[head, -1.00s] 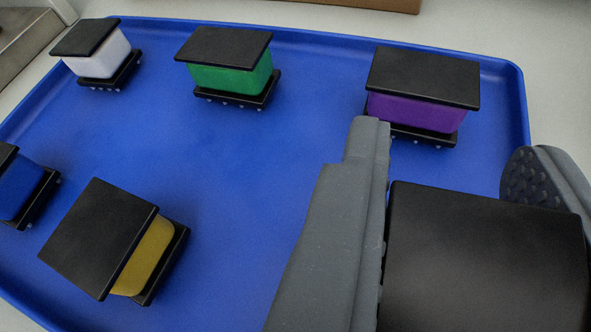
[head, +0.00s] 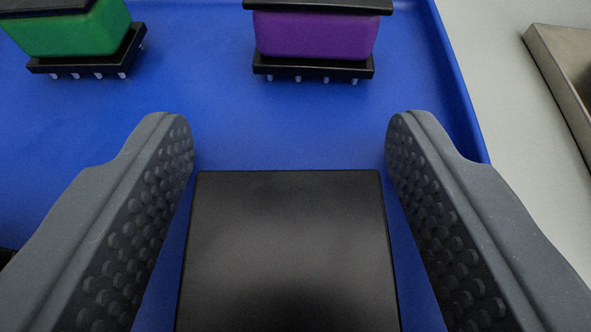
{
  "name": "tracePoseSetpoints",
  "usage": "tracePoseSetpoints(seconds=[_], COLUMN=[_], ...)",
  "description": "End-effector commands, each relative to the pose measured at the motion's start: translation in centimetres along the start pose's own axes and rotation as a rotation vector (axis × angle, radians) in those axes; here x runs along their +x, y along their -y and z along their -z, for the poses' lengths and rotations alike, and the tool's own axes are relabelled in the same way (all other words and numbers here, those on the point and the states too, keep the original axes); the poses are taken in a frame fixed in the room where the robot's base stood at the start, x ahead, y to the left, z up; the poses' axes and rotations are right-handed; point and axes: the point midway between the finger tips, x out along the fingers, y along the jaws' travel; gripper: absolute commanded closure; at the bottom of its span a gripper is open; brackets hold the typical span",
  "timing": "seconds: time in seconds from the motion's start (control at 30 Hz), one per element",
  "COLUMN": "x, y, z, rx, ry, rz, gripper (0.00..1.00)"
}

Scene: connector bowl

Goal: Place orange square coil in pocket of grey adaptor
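A component with a flat black square top (head: 290,250) lies in the lower middle of the head view, between the two fingers of my gripper (head: 290,140). Its body under the top is hidden, so I cannot see its colour. My gripper is open, with a gap between each finger and the black top. No orange coil face and no grey adaptor can be made out.
A blue tray (head: 215,110) holds the parts. A purple coil (head: 315,35) stands ahead and a green coil (head: 75,30) at the upper left, both with black tops and pinned bases. The tray's right rim (head: 462,85) is close. A beige box (head: 565,65) stands beyond it at the right.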

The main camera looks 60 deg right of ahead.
Motion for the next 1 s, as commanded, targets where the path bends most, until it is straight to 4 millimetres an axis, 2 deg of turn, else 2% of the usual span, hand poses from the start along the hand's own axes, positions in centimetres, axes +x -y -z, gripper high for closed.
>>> tracePoseSetpoints(seconds=[0.53,1.0], x=[0.1,-9.4], y=[0.0,0.8], z=[-0.3,0.3], rx=[0.001,0.001], ry=[-0.002,-0.001], rz=[0.0,0.005], gripper=[0.46,0.46])
